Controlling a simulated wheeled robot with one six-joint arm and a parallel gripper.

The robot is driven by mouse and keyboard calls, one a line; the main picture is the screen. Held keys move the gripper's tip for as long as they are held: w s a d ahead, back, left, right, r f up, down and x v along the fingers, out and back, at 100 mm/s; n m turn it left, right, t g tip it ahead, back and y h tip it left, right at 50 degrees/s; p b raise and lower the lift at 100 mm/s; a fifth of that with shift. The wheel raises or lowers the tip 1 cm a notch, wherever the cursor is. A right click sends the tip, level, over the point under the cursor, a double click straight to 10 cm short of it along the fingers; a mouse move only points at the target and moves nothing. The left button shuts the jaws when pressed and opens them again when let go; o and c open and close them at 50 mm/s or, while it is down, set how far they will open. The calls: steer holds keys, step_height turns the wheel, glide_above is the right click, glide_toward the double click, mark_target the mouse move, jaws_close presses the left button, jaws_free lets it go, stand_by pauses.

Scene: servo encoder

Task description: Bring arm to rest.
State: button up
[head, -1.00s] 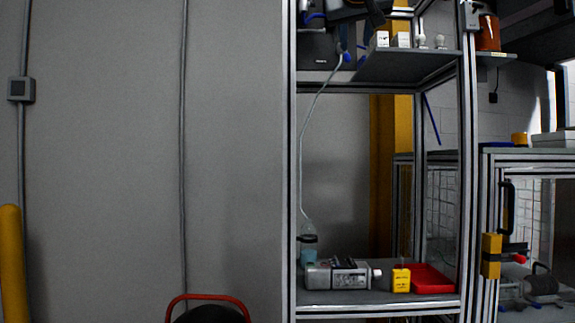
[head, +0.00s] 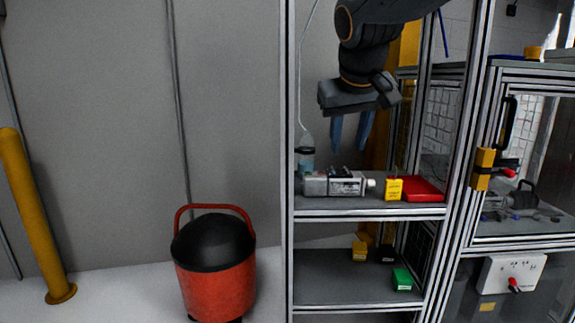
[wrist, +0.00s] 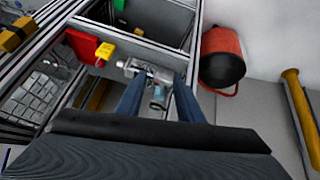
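My gripper (head: 350,145) points down in the head view, in front of the shelf rack. Its two blue fingers are apart with nothing between them. It hangs above the shelf that holds a grey servo-like unit (head: 335,183), clear of it. In the wrist view, the open gripper (wrist: 157,92) shows at the centre, and the grey unit (wrist: 147,71) lies beyond the fingertips, partly hidden by them.
A yellow box (head: 393,188), a red tray (head: 423,188) and a bottle (head: 305,155) share the shelf. Small boxes, including a green one (head: 402,279), lie below. A red bin (head: 215,265) and yellow post (head: 37,215) stand left, with clear floor between.

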steer(key=s+f+g+y, duration=0.1)
steer(key=s+f+g, duration=0.6)
steer(key=s+f, duration=1.75)
steer(key=d+r+m+p, duration=0.1)
steer(key=d+r+p, duration=0.5)
steer(key=p, duration=0.7)
steer(key=shift+s+d+r+m+p, duration=0.15)
steer(key=shift+d+r+m+p, duration=0.15)
steer(key=shift+d+r+m, duration=0.1)
